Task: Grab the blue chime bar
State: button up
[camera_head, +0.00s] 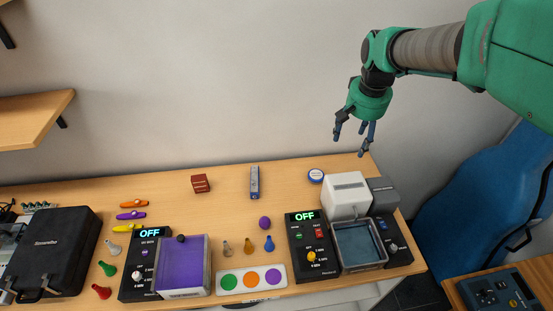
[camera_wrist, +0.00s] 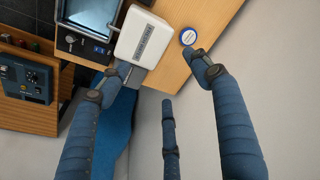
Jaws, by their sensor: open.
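The blue chime bar (camera_head: 254,183) is a slim upright-looking blue-grey bar lying near the back middle of the wooden table in the head view. I cannot make it out in the wrist view. My gripper (camera_head: 355,138) hangs high above the table's back right corner, well to the right of the bar. Its blue fingers are spread apart with nothing between them, which also shows in the wrist view (camera_wrist: 168,95).
A dark red box (camera_head: 201,184) sits left of the bar, and a round blue-white tin (camera_head: 316,175) sits right of it. A white device (camera_head: 346,195) stands at the right. A black case (camera_head: 52,254) lies far left.

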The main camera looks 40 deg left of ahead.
jog(key=s+a+f+n+p, duration=0.1)
jog(key=a+f, duration=0.2)
jog(key=a, duration=0.3)
jog(key=a+f+g+p, duration=0.1)
jog(key=a+f, duration=0.2)
jog(key=a, duration=0.3)
jog(key=s+a+f+n+p, duration=0.1)
jog(key=a+f, duration=0.2)
jog(key=a, duration=0.4)
jog(key=n+h+p, duration=0.1)
jog(key=p, duration=0.2)
send_over(256, 178)
notch_tip(256, 178, down, 11)
jog(key=shift+r+g, duration=0.15)
jog(key=shift+g, duration=0.15)
jog(key=shift+f, duration=4.3)
jog(key=shift+f, duration=0.1)
jog(key=shift+w+f+p, duration=0.1)
jog(key=shift+f+p, duration=0.2)
jog(key=shift+f, duration=2.2)
jog(key=shift+c, duration=0.5)
jog(key=c, duration=1.3)
